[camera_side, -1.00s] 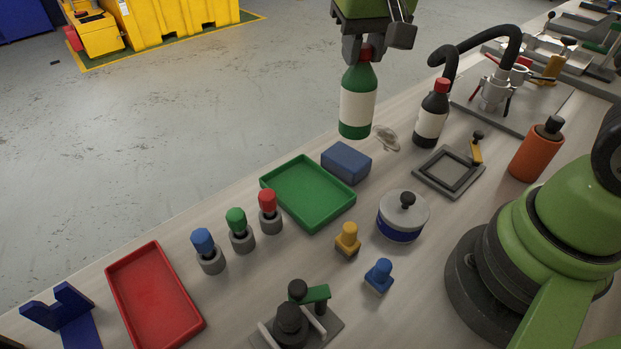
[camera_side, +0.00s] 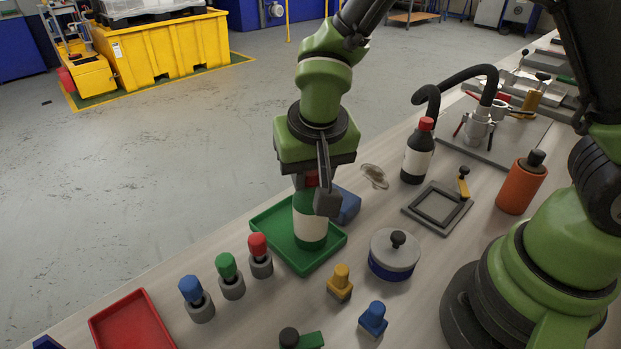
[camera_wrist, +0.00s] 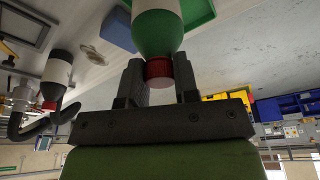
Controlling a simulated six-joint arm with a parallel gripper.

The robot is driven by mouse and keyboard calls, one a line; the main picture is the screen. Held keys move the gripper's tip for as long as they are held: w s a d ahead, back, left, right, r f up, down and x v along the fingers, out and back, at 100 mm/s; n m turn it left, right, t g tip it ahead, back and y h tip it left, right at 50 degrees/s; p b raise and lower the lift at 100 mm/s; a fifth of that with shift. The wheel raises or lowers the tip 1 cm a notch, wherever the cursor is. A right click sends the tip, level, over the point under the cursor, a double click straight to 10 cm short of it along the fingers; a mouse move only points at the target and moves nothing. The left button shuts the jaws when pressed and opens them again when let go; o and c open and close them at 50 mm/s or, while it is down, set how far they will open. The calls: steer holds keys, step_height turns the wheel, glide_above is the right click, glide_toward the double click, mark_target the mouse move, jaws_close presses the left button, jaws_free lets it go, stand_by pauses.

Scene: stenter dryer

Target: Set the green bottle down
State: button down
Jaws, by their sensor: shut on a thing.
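The green bottle (camera_side: 310,226), with a white label and red cap, is upright over the green tray (camera_side: 318,264). Its base appears within the tray's walls; I cannot tell whether it touches the floor of the tray. My gripper (camera_side: 318,186) is above the bottle, shut on its red cap end, and one finger hides part of the bottle. In the wrist view the red cap (camera_wrist: 158,71) sits between the two fingers, with the green shoulder (camera_wrist: 157,38) of the bottle beyond it.
A blue block (camera_side: 347,205) stands close behind the tray. Red, green and blue-topped pegs (camera_side: 230,278) stand to its left. A lidded pot (camera_side: 394,256), a dark bottle (camera_side: 418,152) and a grey frame (camera_side: 437,208) are to the right. A red tray (camera_side: 132,322) is front left.

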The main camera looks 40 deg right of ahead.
steer(key=shift+f, duration=0.6)
steer(key=c, duration=0.9)
jaws_free()
steer(key=shift+f, duration=0.15)
steer(key=shift+o, duration=0.2)
steer(key=v, duration=1.2)
steer(key=s+d+r+t+y, duration=0.1)
steer(key=s+d+r+t, duration=0.1)
steer(key=s, duration=0.4)
steer(key=s+d+r+n+t+y, duration=0.1)
steer(key=s+d+r+t+y, duration=0.1)
steer(key=s+d+r, duration=0.3)
steer(key=shift+s+d, duration=0.6)
steer(key=shift+s, duration=0.25)
